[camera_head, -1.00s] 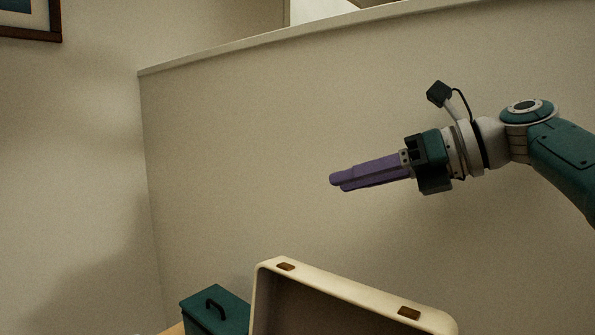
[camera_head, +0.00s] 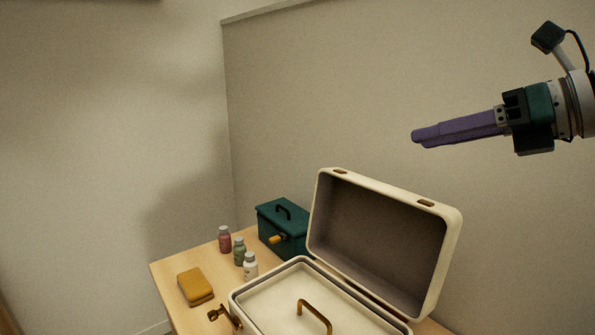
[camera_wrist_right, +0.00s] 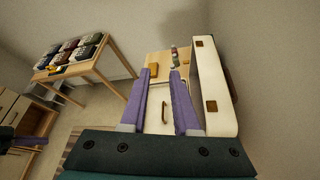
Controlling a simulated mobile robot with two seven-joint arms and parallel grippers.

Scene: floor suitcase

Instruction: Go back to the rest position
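My right gripper (camera_head: 414,138) hangs in the air at the upper right, well above and beside the open cream suitcase, touching nothing. In the right wrist view its two purple fingers (camera_wrist_right: 162,75) stand apart with nothing between them. The suitcase stands on a wooden table, its lid (camera_head: 455,240) raised, its lower part (camera_head: 245,300) holding a pale panel with a brass handle (camera_head: 318,311). My left gripper is not in the head view. A dark, partly purple shape at the left edge of the right wrist view may be part of my left arm; its fingers are unclear.
A teal box (camera_head: 290,238), several small bottles, including a red one (camera_head: 225,240), and a yellow block (camera_head: 195,286) share the wooden table (camera_head: 165,272). A wall (camera_head: 330,110) stands behind. Another table (camera_wrist_right: 98,68) with dark items and a drawer unit (camera_wrist_right: 28,118) show in the wrist view.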

